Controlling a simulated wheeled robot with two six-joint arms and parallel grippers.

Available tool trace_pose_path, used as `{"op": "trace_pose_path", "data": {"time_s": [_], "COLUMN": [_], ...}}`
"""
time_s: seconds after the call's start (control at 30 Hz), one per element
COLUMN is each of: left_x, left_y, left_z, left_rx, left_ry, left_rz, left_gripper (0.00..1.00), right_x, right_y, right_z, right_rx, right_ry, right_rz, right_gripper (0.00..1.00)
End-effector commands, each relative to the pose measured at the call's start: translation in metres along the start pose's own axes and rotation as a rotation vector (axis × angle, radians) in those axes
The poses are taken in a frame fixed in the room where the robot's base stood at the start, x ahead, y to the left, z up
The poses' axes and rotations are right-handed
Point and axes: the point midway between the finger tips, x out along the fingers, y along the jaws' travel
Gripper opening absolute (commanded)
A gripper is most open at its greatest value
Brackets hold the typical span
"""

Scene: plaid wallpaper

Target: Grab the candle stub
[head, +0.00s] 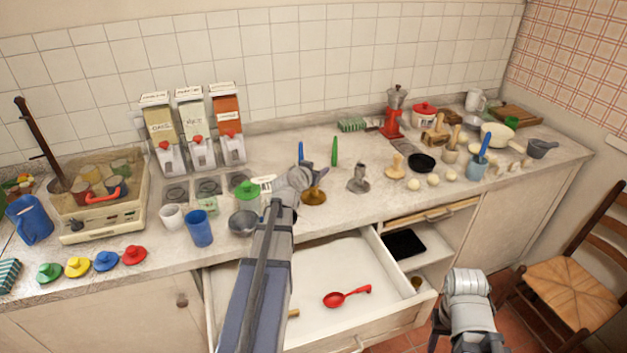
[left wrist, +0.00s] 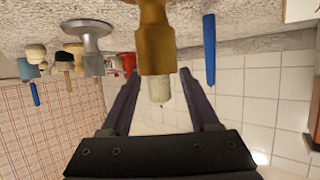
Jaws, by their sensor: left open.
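In the left wrist view, which shows the scene upside down, a pale, whitish candle stub (left wrist: 160,91) sits in a brass-coloured holder (left wrist: 154,38). My left gripper (left wrist: 160,73) is open, with one dark finger on each side of the stub and a gap visible on both sides. In the head view the holder's brass base (head: 314,197) stands on the counter, and my left gripper (head: 300,178) and wrist cover the stub. My right arm (head: 468,290) is low at the right, in front of the cabinet; its finger opening is not clear.
A grey metal holder (head: 358,181) stands right of the brass one. A blue upright stick (head: 301,151) and a green one (head: 334,152) stand behind. A metal bowl (head: 242,222) is at the left.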

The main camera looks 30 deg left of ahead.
Motion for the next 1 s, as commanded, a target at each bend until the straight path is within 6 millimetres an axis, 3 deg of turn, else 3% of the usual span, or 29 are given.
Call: {"op": "trace_pose_path", "data": {"time_s": [0.07,0.27,0.83,1.0], "left_x": [0.0106,0.0095,0.0093,0.0094], "left_y": [-0.0004,-0.0001,-0.0002,-0.0002], "left_z": [0.0011,0.0002,0.0003,0.0002], "left_rx": [0.001,0.000,0.000,0.000], "left_ry": [0.000,0.000,0.000,0.000], "left_rz": [0.000,0.000,0.000,0.000], "left_gripper": [0.61,0.61,0.00,0.00], "right_x": [0.0049,0.0037,0.0037,0.0037], "right_y": [-0.0005,-0.0004,-0.0004,-0.0004], "right_z": [-0.0003,-0.0002,-0.0002,-0.0002], "right_rx": [0.000,0.000,0.000,0.000], "right_ry": [0.000,0.000,0.000,0.000], "right_rz": [0.000,0.000,0.000,0.000], "right_gripper": [0.50,0.50,0.50,0.50]}}
